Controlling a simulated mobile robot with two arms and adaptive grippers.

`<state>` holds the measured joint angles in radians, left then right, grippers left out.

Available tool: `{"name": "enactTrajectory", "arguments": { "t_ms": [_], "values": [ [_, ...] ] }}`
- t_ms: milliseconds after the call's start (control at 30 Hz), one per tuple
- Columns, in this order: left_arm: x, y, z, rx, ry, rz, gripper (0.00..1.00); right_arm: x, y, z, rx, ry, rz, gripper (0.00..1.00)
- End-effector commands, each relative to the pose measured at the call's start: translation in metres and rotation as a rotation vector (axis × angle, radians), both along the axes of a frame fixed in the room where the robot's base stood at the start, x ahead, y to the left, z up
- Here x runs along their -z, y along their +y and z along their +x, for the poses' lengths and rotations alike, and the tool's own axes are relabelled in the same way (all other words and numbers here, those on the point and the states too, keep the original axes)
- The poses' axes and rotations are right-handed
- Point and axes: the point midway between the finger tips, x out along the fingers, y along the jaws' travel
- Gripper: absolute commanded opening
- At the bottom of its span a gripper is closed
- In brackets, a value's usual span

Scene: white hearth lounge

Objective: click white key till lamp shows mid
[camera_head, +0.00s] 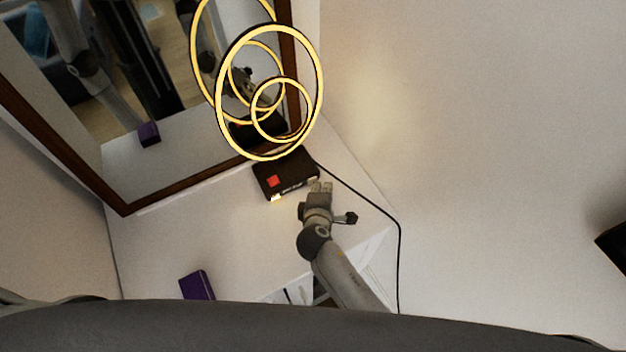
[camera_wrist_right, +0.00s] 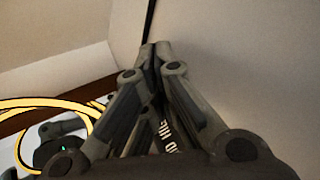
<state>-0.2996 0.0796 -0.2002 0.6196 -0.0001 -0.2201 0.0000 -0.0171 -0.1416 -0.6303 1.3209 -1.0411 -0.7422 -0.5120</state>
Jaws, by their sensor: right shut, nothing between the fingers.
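The lamp (camera_head: 220,117) has glowing yellow rings on a dark box base, and it is lit. The base (camera_head: 263,185) has a red key (camera_head: 273,181) on its top left and a pale strip along its front edge; I cannot make out a separate white key. My right gripper (camera_head: 321,186) is shut and empty, its fingertips at the right end of the base's front edge. Whether they touch it I cannot tell. In the right wrist view the closed fingers (camera_wrist_right: 155,50) fill the middle, with a lit ring (camera_wrist_right: 45,104) at left. My left gripper is not in view.
A brown-framed mirror (camera_head: 170,191) stands behind the lamp and reflects it and my arm. A purple box (camera_head: 197,286) lies at the front of the white table (camera_head: 160,240). A black cable (camera_head: 399,255) runs from the lamp down the right side. The table's middle is clear.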

Motion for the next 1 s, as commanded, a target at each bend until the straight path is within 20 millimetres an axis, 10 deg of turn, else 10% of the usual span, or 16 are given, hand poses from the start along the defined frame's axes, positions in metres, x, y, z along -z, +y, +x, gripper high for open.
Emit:
{"name": "enactTrajectory", "arguments": {
  "t_ms": [1000],
  "values": [
    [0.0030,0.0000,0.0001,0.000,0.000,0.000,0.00,-0.0002,0.0044,0.0075,0.000,-0.001,0.000,0.00]
  ]
}}
